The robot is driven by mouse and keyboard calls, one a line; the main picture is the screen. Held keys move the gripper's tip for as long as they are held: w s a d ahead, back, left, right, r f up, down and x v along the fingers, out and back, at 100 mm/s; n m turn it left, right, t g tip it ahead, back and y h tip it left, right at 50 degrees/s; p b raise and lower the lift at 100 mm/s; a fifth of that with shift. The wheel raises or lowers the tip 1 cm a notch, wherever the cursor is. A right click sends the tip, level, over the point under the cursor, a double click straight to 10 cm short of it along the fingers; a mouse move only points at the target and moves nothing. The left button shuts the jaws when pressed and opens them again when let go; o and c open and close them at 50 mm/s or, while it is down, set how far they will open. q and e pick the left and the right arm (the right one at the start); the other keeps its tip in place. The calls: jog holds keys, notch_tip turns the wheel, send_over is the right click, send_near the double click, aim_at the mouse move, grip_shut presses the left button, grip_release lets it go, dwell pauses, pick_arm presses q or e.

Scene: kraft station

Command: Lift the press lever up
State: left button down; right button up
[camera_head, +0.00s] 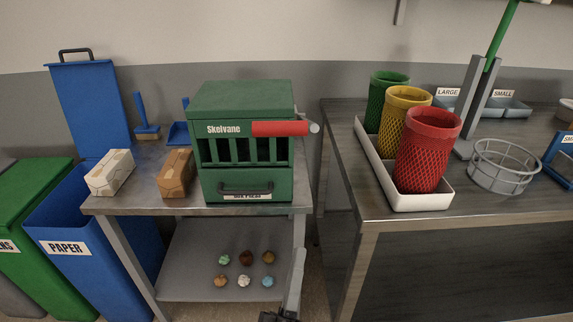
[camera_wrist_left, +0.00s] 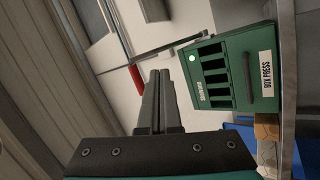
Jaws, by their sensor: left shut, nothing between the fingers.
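The green box press (camera_head: 245,95) stands on the metal table, with slots across its front. Its lever has a red handle (camera_head: 280,129) that lies level across the upper right of the front, with a grey end at its right. In the left wrist view the press (camera_wrist_left: 240,72) is at the right. A thin grey bar there runs left from it to the red handle (camera_wrist_left: 136,80). My left gripper (camera_head: 279,317) is low at the bottom edge, below and in front of the press. In its wrist view the gripper (camera_wrist_left: 160,75) is shut and empty, apart from the handle.
Two cartons (camera_head: 110,173) sit left of the press. A lower shelf (camera_head: 190,270) holds several small crumpled balls. Blue and green bins stand at left. The right table (camera_head: 470,207) carries a white tray (camera_head: 420,201) with three mesh cups and a wire basket (camera_head: 502,165).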

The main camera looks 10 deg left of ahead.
pick_arm(q)
notch_tip(320, 180, up, 7)
jog(key=s+a+n+y, duration=0.2)
jog(key=n+y, duration=0.4)
jog(key=n, duration=0.1)
jog(key=shift+s+n+t+y, duration=0.15)
jog(key=shift+n+t+y, duration=0.25)
pick_arm(e)
jog(key=shift+w+d, duration=0.15)
jog(key=shift+d, duration=0.05)
pick_arm(q)
jog(key=shift+f, duration=0.1)
jog(key=p, duration=0.2)
send_near(281, 122)
jog(key=f+x, duration=0.1)
jog(key=x, duration=0.3)
jog(key=shift+w+a+r, duration=0.35)
jog(key=shift+w+r, duration=0.05)
jog(key=shift+w, duration=0.2)
pick_arm(e)
jog(key=shift+s+a+r+g, duration=0.15)
jog(key=shift+s+a+r, duration=0.25)
jog(key=shift+s, duration=0.2)
jog(key=shift+s+a+r+g, duration=0.15)
jog(key=shift+s+a+r, duration=0.25)
jog(key=shift+s, duration=0.2)
jog(key=shift+w, duration=0.15)
